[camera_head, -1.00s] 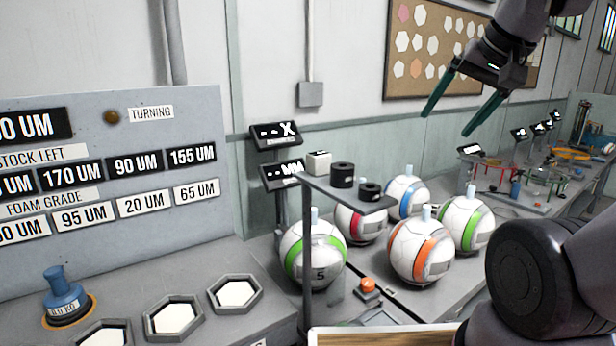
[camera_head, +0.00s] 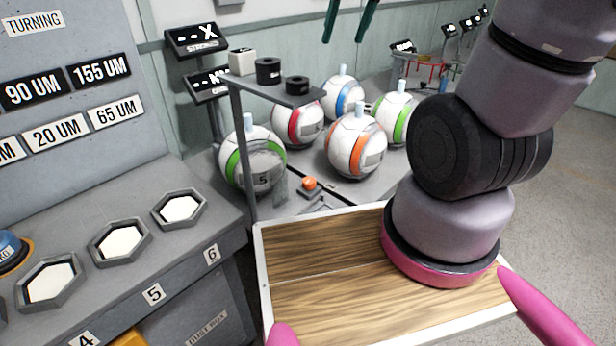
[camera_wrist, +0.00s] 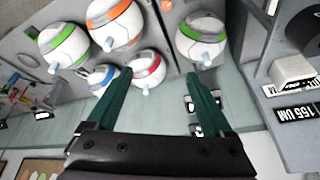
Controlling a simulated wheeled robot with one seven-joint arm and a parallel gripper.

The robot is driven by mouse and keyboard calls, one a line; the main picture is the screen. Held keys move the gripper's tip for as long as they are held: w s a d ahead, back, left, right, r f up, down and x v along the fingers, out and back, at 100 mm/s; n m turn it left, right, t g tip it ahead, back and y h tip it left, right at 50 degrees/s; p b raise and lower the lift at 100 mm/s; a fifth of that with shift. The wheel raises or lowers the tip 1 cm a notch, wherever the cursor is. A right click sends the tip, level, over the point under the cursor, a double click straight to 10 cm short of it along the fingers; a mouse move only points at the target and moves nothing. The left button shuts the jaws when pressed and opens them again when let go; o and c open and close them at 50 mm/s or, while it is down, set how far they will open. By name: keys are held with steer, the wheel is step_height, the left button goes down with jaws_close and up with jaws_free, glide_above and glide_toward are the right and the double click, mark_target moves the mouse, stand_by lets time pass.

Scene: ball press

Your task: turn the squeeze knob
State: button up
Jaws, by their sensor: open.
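No knob in view carries a readable "squeeze" label. A blue knob (camera_head: 10,250) on an orange-ringed base is cut off by the left edge of the head view. A small orange button or knob (camera_head: 309,183) sits on a grey block in front of the balls; I cannot tell which one is the squeeze knob. My gripper (camera_head: 342,40) shows only as two green fingers at the top of the head view, apart and empty. In the wrist view my gripper (camera_wrist: 158,74) is open, with several balls beyond its fingers and nothing between them.
Several striped balls, one with an orange stripe (camera_head: 356,147), stand on the grey bench. A shelf (camera_head: 275,88) on a post bears two black cylinders and a white block. Hexagonal trays (camera_head: 118,242) line the left counter. Floor at the right is clear.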

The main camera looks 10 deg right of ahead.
steer(key=w+a+f+n+g, duration=0.1)
steer(key=w+f+n, duration=0.2)
steer(key=w+f, duration=0.4)
steer(key=n+g+h, duration=0.1)
steer(key=n+g, duration=0.2)
steer(key=n, duration=0.6)
glide_above(309, 180)
step_height(309, 180, down, 28)
step_height(309, 180, down, 11)
steer(key=shift+a+f, duration=0.1)
jaws_close()
